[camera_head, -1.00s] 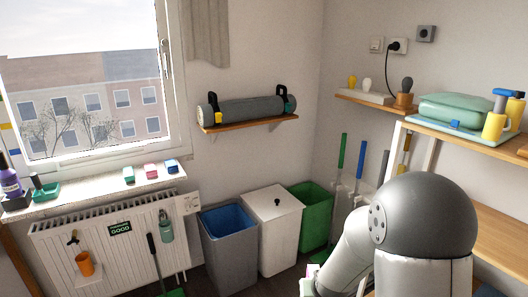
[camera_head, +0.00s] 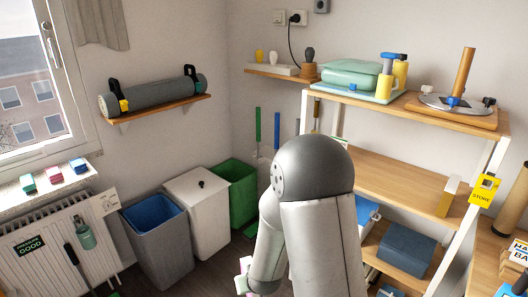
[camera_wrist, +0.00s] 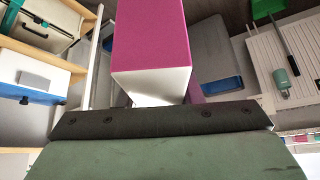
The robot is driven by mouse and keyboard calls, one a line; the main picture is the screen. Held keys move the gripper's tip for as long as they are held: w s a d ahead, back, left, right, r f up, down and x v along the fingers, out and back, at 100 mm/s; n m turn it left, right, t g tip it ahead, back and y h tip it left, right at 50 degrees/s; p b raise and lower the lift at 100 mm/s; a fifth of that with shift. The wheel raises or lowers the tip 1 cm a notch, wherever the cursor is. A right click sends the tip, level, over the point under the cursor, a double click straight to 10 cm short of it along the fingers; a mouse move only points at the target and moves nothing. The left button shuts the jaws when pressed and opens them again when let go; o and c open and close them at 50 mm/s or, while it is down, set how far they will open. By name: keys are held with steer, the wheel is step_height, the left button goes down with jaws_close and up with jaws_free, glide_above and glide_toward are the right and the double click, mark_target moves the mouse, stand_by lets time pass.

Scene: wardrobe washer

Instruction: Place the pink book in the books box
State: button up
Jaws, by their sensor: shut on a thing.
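The pink book (camera_wrist: 150,38), with a white page edge facing the camera, is held at my gripper (camera_wrist: 160,118) in the wrist view. The gripper's dark edge covers the near end of the book, and its fingertips are not clearly visible. In the head view my arm hides most of the gripper; only a small pink and pale patch shows at the arm's lower end, near the floor. No box is clearly marked for books. A dark blue box (camera_head: 407,249) sits on the lower shelf at the right, but I cannot tell if it is the books box.
A wooden shelf unit (camera_head: 400,185) stands at the right, with a turntable (camera_head: 455,105) and folded green cloth on top. A yellow STORE sign (camera_head: 484,190) hangs on its post. Grey (camera_head: 160,240), white (camera_head: 198,205) and green (camera_head: 234,190) bins stand at the left.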

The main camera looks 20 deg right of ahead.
steer(key=w+d+r+m+g+h, duration=0.1)
steer(key=d+r+m+h, duration=0.15)
steer(key=d, duration=0.95)
steer(key=w+d+r+m+h, duration=0.1)
steer(key=d+r+m, duration=0.3)
steer(key=d, duration=0.7)
steer(key=s+d+r+m+g+h, duration=0.1)
steer(key=s+d+r, duration=0.4)
steer(key=d, duration=0.5)
steer(key=s+d+r+m+g+h, duration=0.1)
steer(key=s+d+r+m, duration=0.3)
steer(key=d, duration=0.6)
steer(key=shift+s+d+r, duration=0.25)
steer(key=shift+s+r, duration=0.25)
steer(key=shift+r, duration=0.35)
steer(key=shift+m, duration=0.25)
